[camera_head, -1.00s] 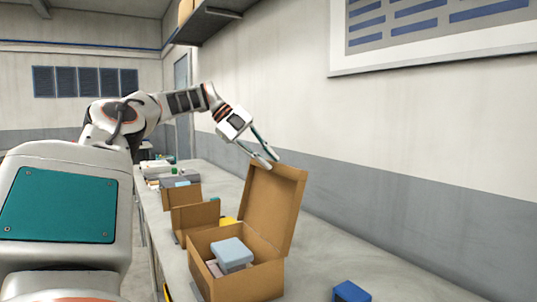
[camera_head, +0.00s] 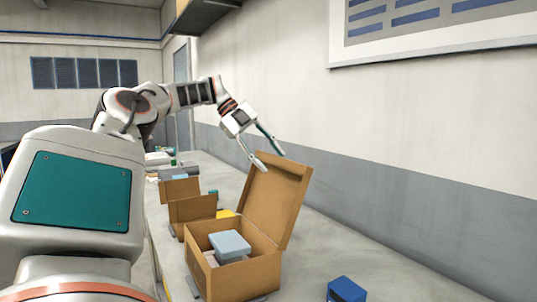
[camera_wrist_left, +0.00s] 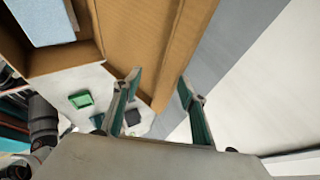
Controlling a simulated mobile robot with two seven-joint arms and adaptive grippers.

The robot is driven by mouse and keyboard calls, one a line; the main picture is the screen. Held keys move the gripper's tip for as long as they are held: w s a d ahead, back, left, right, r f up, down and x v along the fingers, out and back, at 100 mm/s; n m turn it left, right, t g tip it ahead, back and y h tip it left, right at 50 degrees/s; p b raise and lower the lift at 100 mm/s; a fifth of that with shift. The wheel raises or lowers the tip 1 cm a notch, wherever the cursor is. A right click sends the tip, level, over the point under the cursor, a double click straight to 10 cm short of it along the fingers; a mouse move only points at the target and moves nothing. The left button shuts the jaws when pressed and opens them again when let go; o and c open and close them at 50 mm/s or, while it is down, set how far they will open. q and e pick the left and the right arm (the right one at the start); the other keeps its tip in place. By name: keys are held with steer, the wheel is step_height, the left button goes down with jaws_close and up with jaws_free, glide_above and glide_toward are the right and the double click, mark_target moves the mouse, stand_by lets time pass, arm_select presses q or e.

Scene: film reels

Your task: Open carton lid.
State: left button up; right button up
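The brown carton (camera_head: 268,277) stands on the table with its lid (camera_head: 274,205) raised, leaning back a little past upright toward the wall. A pale blue box (camera_head: 230,245) lies inside it and also shows in the left wrist view (camera_wrist_left: 42,20). My left gripper (camera_head: 273,161) is open at the lid's upper edge, its fingertips apart. Whether a finger touches the lid is unclear. My right gripper is out of view.
Smaller open cartons (camera_head: 190,209) stand behind the carton along the table. A dark blue box (camera_head: 346,289) sits to its right, near the front. The wall (camera_head: 400,190) runs close along the table's right side. Bare table (camera_head: 310,255) shows between the carton and the wall.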

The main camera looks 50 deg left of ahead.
arm_select(q)
steer(key=shift+s+a+f, duration=0.1)
steer(key=shift+a+f, duration=0.05)
steer(key=shift+r, duration=0.2)
stand_by(0.4)
steer(key=shift+r, duration=0.15)
steer(key=v, duration=0.7)
steer(key=shift+a, duration=0.15)
stand_by(0.5)
